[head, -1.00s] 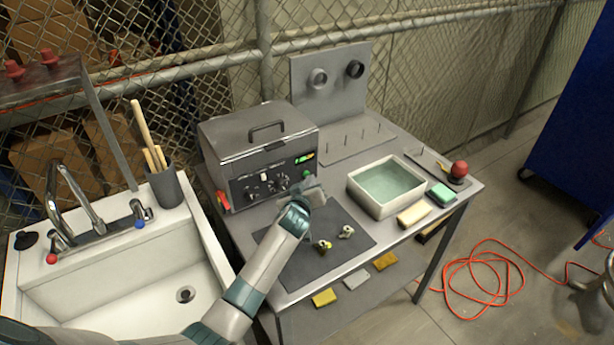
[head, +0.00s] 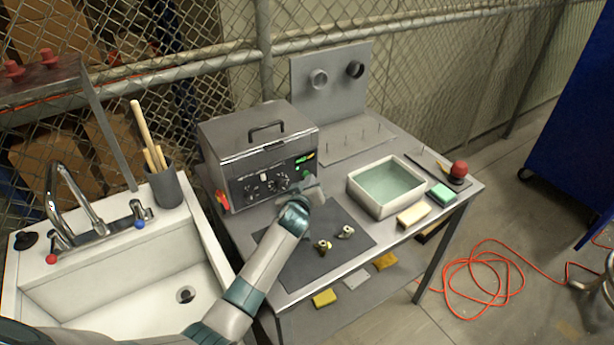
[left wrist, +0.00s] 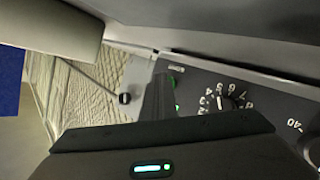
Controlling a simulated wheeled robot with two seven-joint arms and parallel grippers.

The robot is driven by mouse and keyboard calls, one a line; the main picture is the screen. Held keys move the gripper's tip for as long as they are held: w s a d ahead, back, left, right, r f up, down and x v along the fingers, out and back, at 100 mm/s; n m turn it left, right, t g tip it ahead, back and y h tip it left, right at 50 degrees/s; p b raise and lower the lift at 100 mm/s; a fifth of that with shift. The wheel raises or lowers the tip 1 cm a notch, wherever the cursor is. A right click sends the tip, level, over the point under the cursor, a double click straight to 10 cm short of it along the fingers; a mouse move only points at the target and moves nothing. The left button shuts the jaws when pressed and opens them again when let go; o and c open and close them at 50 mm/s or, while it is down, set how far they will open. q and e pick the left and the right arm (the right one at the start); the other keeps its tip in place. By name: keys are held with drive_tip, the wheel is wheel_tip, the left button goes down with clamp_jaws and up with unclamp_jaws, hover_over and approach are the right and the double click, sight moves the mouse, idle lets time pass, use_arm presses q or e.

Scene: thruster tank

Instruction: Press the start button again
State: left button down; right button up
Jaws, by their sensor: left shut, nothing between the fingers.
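The tank machine (head: 258,140) is a grey box with a lid handle and a dark control panel. Its small display (head: 304,160) is lit green. The green start button (head: 307,174) sits below the display at the panel's right end. My left gripper (head: 309,184) is shut and empty, right in front of that button. In the left wrist view its dark finger (left wrist: 160,97) points at the panel beside small green spots and a numbered dial (left wrist: 220,103). I cannot tell whether the fingertips touch the button. My right gripper is not in view.
A dark mat (head: 320,255) with two small metal parts (head: 323,246) lies below my left arm. A white water basin (head: 387,187), sponges and a red knob stand to the right. A sink (head: 110,285) is at the left. A wire fence stands behind.

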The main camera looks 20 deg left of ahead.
use_arm(q)
drive_tip(key=shift+s+d, duration=0.5)
drive_tip(key=shift+d, duration=0.1)
drive_tip(key=shift+s+d+p, duration=0.25)
drive_tip(key=shift+s+d, duration=0.5)
drive_tip(key=shift+d, duration=0.25)
drive_tip(key=shift+s+d+p, duration=0.25)
drive_tip(key=shift+s+d, duration=0.5)
drive_tip(key=shift+d, duration=0.25)
